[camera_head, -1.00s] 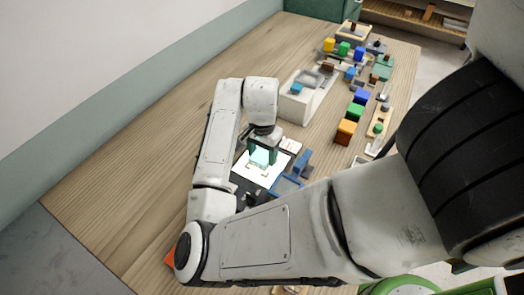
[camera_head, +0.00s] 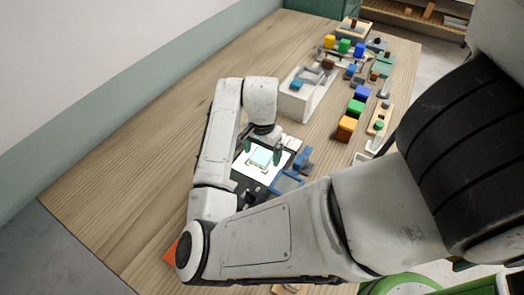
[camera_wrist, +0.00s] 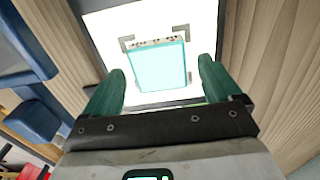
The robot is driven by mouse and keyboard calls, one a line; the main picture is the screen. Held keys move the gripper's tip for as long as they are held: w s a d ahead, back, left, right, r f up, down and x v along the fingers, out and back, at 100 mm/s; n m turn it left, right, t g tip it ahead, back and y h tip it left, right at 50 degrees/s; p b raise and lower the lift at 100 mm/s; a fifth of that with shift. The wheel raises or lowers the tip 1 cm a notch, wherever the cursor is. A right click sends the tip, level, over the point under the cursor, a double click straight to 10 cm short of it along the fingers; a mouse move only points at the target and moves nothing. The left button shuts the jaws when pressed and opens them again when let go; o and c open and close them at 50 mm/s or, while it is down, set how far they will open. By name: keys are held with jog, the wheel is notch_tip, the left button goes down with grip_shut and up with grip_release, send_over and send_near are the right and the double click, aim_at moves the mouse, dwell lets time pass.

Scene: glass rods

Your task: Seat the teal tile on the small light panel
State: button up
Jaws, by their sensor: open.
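The teal tile (camera_wrist: 157,68) lies on the bright white surface of the small light panel (camera_wrist: 104,25), among dark corner marks. In the wrist view its far edge overlaps the far marks slightly, and its near edge is partly close to my gripper's shadow. In the head view the tile (camera_head: 261,158) sits near the middle of the glowing panel (camera_head: 243,169). My gripper (camera_wrist: 160,85) is open, with one green finger on each side of the tile and a gap to both. Whether the tile is flat within all the marks I cannot tell.
Blue holders (camera_head: 290,182) stand right of the panel. A white box (camera_head: 305,98) is behind it. Orange, green and blue blocks (camera_head: 346,126) and other small parts line the right side of the table. The left of the wooden table (camera_head: 140,165) is clear.

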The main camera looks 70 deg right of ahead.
jog(key=shift+r, duration=0.1)
notch_tip(320, 180, up, 11)
jog(key=shift+f, duration=0.2)
dwell(0.4)
